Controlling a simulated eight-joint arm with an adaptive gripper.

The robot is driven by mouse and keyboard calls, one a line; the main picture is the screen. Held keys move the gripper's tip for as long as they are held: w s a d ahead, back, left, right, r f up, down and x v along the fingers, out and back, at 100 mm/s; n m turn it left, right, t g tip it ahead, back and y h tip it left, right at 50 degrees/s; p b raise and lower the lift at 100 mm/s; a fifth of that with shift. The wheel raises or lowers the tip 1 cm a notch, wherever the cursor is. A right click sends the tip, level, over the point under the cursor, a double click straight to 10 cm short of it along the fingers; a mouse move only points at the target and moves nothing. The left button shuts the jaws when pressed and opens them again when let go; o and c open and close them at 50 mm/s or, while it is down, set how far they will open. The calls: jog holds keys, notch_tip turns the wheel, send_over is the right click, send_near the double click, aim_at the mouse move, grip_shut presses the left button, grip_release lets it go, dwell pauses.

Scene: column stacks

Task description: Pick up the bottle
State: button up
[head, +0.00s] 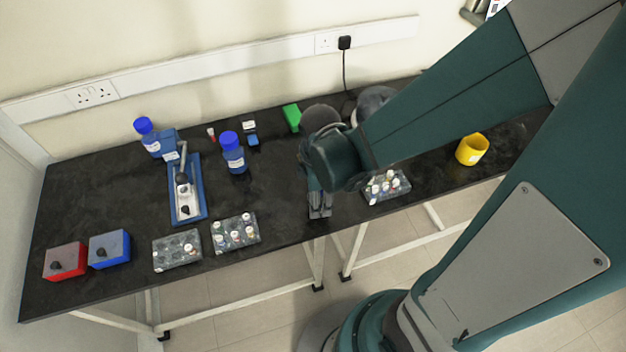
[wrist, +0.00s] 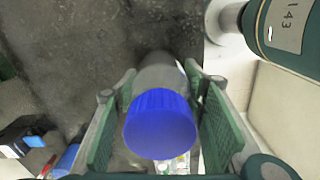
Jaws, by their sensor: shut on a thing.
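A bottle with a ribbed blue cap (wrist: 160,125) and a clear grey body stands between the two green finger pads of my gripper (wrist: 160,82) in the wrist view. The cap faces the camera, and the pads flank the body on both sides. My gripper is shut on this bottle. In the head view my gripper (head: 319,207) points down at the front part of the black bench, and my arm hides the held bottle. Two other blue-capped bottles, one at the back left (head: 146,137) and one nearer the middle (head: 232,153), stand on the bench, apart from my gripper.
A vial rack (head: 387,188) is close to the right of my gripper; more racks (head: 236,233) lie to the left. A yellow cup (head: 472,149) stands at the right. A blue-based device (head: 187,190), a red box (head: 65,260) and a blue box (head: 109,248) are left.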

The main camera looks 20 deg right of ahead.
jog(key=shift+r+p, duration=1.4)
jog(key=shift+r, duration=3.35)
jog(key=shift+w, duration=0.2)
jog(key=shift+w+a+r, duration=0.15)
jog(key=shift+w+r, duration=0.05)
jog(key=shift+w, duration=0.35)
jog(key=w+a+p, duration=0.2)
jog(key=w, duration=0.9)
jog(key=w+a+p, duration=0.2)
jog(key=w+a, duration=0.1)
jog(key=w, duration=0.8)
jog(key=shift+w+a+m+p, duration=0.25)
jog(key=shift+a+m+p, duration=0.05)
jog(key=shift+a, duration=0.05)
jog(key=shift+f, duration=0.15)
jog(key=shift+f+b, duration=0.3)
jog(key=shift+f, duration=2.55)
